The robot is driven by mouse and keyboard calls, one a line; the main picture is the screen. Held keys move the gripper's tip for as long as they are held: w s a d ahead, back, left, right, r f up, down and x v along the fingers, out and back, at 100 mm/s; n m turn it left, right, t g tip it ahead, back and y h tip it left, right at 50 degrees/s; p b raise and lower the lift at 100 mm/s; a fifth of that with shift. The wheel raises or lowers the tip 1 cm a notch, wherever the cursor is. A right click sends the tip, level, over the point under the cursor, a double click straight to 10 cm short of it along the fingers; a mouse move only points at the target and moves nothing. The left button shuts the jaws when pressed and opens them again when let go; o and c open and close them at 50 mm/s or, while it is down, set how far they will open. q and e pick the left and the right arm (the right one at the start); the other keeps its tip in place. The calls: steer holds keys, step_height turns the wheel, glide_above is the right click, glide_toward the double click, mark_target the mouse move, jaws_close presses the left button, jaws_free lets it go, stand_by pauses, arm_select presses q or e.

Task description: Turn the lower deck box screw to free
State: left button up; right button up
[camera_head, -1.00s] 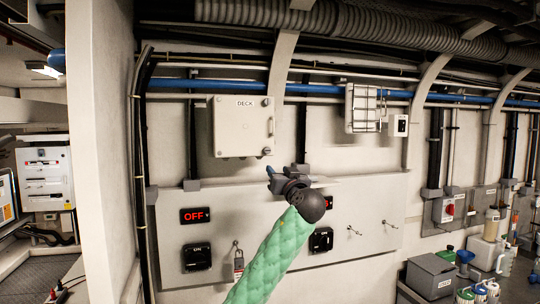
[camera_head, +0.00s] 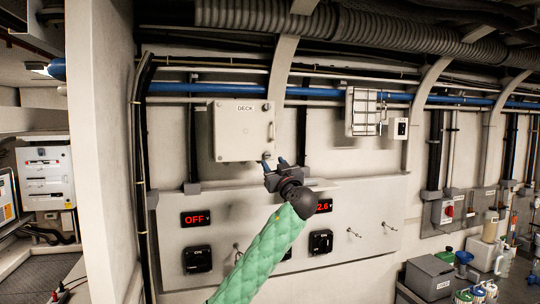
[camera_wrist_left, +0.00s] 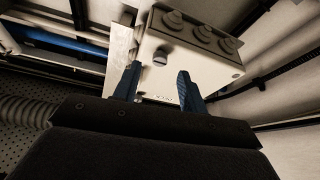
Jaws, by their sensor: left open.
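The white box labelled DECK (camera_head: 238,135) is fixed to the wall, upper left of centre in the head view. Its lower screw (camera_head: 266,155) is at the lower right corner; the upper screw (camera_head: 266,106) is near the top right. My left gripper (camera_head: 273,162) is open, with its fingertips just below that lower corner. In the left wrist view, the lower screw (camera_wrist_left: 160,57) appears as a grey round knob between and beyond the blue fingers (camera_wrist_left: 159,70), apparently apart from them. My right gripper is in neither view.
A light panel (camera_head: 225,245) with red displays, black switches and small hooks lies below the box. A blue pipe (camera_head: 200,88) runs above it. Cable glands (camera_wrist_left: 200,35) show on the box in the wrist view.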

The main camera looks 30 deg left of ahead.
mark_target(268, 156)
arm_select(q)
steer(key=shift+r+p+x, duration=0.25)
steer(key=shift+p+x, duration=0.3)
steer(key=shift+x, duration=0.45)
steer(key=shift+w+a+r+p, duration=0.1)
steer(key=shift+w+a+p, duration=0.4)
steer(key=shift+a, duration=0.2)
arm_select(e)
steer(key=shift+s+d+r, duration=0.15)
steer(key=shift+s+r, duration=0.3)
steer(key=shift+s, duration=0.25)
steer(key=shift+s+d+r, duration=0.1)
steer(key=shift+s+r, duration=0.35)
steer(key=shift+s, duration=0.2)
arm_select(q)
jaws_close()
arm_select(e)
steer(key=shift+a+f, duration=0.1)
